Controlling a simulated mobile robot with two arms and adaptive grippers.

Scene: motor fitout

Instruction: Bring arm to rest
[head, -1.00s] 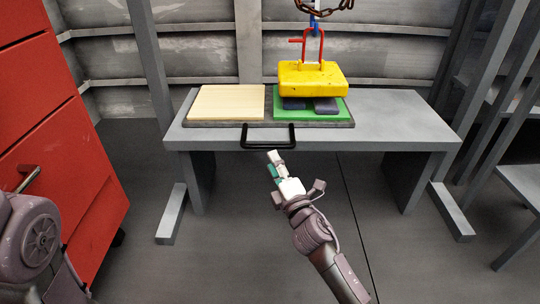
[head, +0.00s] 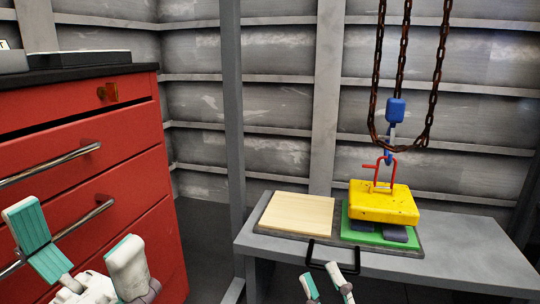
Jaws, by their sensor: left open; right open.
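My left gripper (head: 78,240) is large at the lower left in the head view. Its two teal-and-white fingers are spread apart with nothing between them, in front of the red cabinet's drawers. My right gripper (head: 322,281) shows at the bottom edge, just in front of the tray's black handle. Its fingers are apart and empty. Most of both arms is outside the picture.
A grey table (head: 470,248) holds a tray with a black handle (head: 332,256), a wooden board (head: 298,213) and a green board (head: 362,234). A yellow block (head: 383,203) with a red handle sits above the green board under a blue hook (head: 395,110) on chains. A red cabinet (head: 100,150) stands left.

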